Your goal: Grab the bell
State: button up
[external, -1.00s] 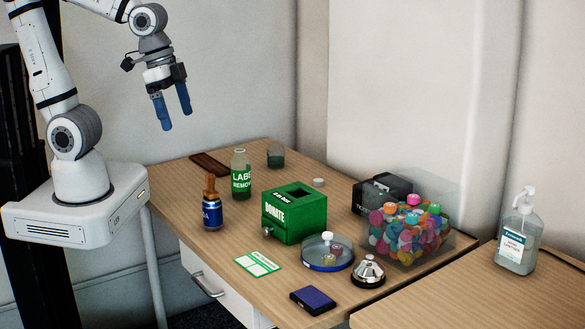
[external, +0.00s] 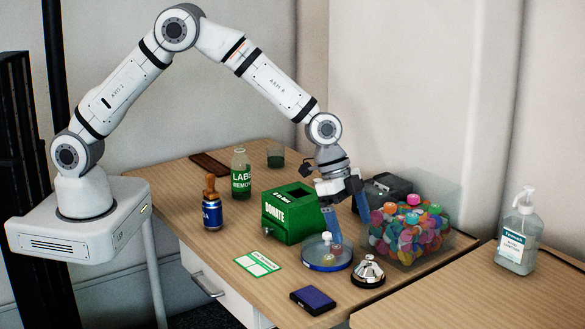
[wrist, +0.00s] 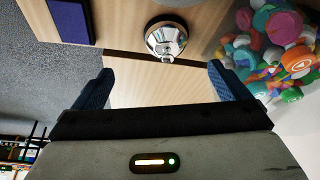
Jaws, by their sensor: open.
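The silver bell (external: 368,271), a dome on a dark base, stands near the front edge of the desk. It also shows in the wrist view (wrist: 166,38), at the top, ahead of the gap between my fingers. My gripper (external: 350,232) has blue fingers that are apart and empty. In the external view it hangs behind and a little left of the bell, over or near the round blue-rimmed dish (external: 313,265). In the wrist view my gripper (wrist: 157,82) does not touch the bell. Its exact height above the desk is hard to tell.
A clear box of colourful caps (external: 410,237) stands right of the bell. The green donation box (external: 290,222) is left of my gripper, and a dark blue pad (external: 313,300) lies front left of the bell. A sanitizer bottle (external: 519,240) stands on the right desk.

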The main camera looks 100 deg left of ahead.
aim_at(367, 266)
jog(key=x, duration=0.4)
jog(key=shift+w+a+f, duration=0.15)
jog(key=shift+w+a, duration=0.25)
jog(key=x, duration=0.7)
jog(key=shift+f+b, duration=0.15)
jog(key=shift+b, duration=0.2)
jog(key=shift+c, duration=0.5)
jog(key=c, duration=1.1)
